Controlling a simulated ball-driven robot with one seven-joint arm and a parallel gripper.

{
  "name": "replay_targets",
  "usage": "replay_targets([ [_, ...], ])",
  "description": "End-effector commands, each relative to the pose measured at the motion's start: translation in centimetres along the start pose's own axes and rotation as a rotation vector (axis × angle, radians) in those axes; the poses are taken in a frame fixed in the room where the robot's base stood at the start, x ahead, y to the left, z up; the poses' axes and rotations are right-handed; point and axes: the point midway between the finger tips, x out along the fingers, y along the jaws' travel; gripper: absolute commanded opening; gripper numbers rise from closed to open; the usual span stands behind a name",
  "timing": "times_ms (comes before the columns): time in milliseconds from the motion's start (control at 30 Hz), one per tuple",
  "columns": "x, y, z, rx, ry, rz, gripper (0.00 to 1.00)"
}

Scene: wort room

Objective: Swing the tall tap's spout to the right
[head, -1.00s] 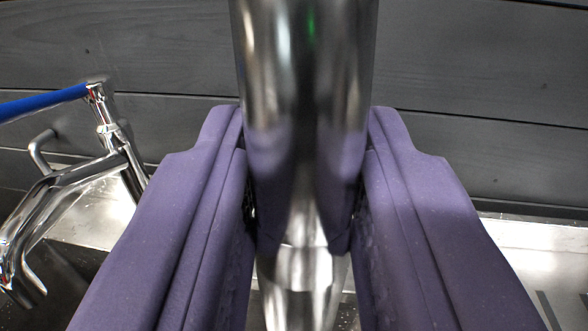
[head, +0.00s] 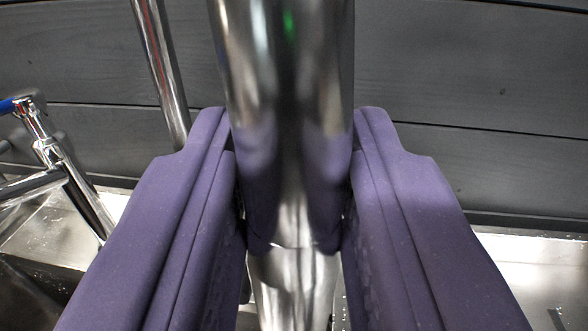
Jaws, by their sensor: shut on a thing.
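A thick shiny chrome tube (head: 285,70), which looks like the tall tap's spout, rises through the middle of the head view. My gripper (head: 293,185) has purple fingers, one on each side of the tube, and is shut on it. The tube narrows to a brighter chrome part (head: 293,285) below the fingers. The top and the outlet of the tube are out of view.
A thinner chrome pipe (head: 162,70) stands behind and to the left. A chrome fitting with a blue handle (head: 35,125) is at the left edge. Dark grey boards (head: 470,110) form the wall behind. A pale metal ledge (head: 535,265) runs along its foot, with clear room at the right.

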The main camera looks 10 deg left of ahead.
Motion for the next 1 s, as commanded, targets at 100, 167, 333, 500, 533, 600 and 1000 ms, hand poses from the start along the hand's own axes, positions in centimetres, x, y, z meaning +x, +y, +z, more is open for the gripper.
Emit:
replay_targets([
  [100,0.0,0.1,0.0,0.0,0.0,0.002,0.34],
  [167,0.0,0.1,0.0,0.0,0.0,0.002,0.47],
  [333,0.0,0.0,0.0,0.0,0.0,0.001,0.47],
  [500,-0.4,0.0,-0.1,0.0,0.001,0.0,0.47],
  [533,-0.8,0.0,-0.1,0.0,0.001,0.0,0.47],
  [600,-1.9,0.0,-0.2,0.001,-0.001,0.0,0.47],
  [1000,-7.7,0.1,-0.1,0.0,0.001,0.002,0.47],
])
